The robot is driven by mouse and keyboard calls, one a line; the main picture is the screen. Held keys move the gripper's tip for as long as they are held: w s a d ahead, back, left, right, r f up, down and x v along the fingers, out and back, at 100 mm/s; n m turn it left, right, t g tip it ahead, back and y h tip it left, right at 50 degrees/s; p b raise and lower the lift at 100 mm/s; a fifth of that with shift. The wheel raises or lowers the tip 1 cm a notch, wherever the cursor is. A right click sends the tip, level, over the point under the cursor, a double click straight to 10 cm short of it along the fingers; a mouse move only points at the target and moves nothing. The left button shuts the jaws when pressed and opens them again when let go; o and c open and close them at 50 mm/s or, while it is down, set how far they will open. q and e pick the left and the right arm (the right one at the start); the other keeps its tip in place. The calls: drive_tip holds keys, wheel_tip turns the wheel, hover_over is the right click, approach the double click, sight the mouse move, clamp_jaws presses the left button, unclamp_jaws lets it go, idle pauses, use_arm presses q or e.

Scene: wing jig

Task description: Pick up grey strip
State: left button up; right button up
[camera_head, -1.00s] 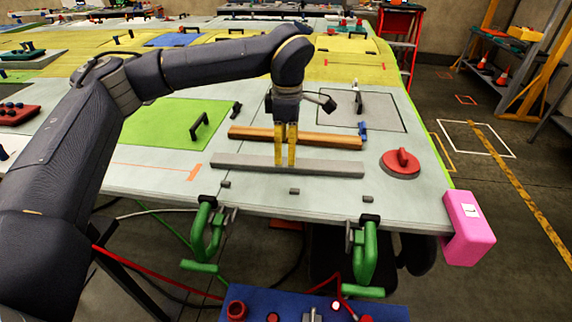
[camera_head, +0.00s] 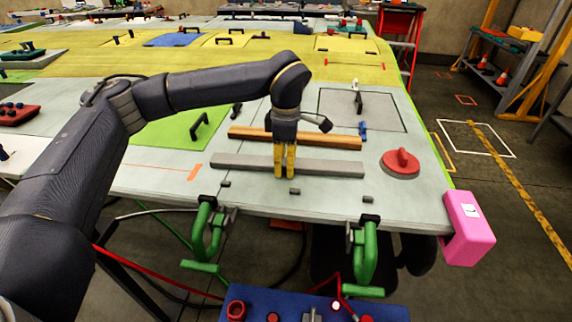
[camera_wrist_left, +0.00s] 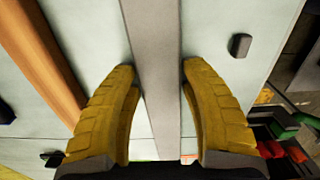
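The grey strip (camera_head: 235,163) lies flat across the light panel near its front edge. My left gripper (camera_head: 285,176) points straight down at the middle of the strip and hides a short piece of it. In the left wrist view the strip (camera_wrist_left: 155,40) runs lengthwise between the two yellow fingers of my left gripper (camera_wrist_left: 160,72). The fingers are apart, one on each side of the strip, with their tips close to its edges. Whether the tips touch it I cannot tell. My right gripper is out of view.
An orange-brown bar (camera_head: 330,141) lies just behind the strip. A red disc with a handle (camera_head: 401,163) sits to the right. Small dark blocks (camera_head: 294,191) lie in front. Green clamps (camera_head: 364,252) grip the front edge, and a pink block (camera_head: 468,228) is on the corner.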

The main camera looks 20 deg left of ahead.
use_arm(q)
drive_tip(key=c, duration=0.9)
drive_tip(key=shift+r, duration=0.15)
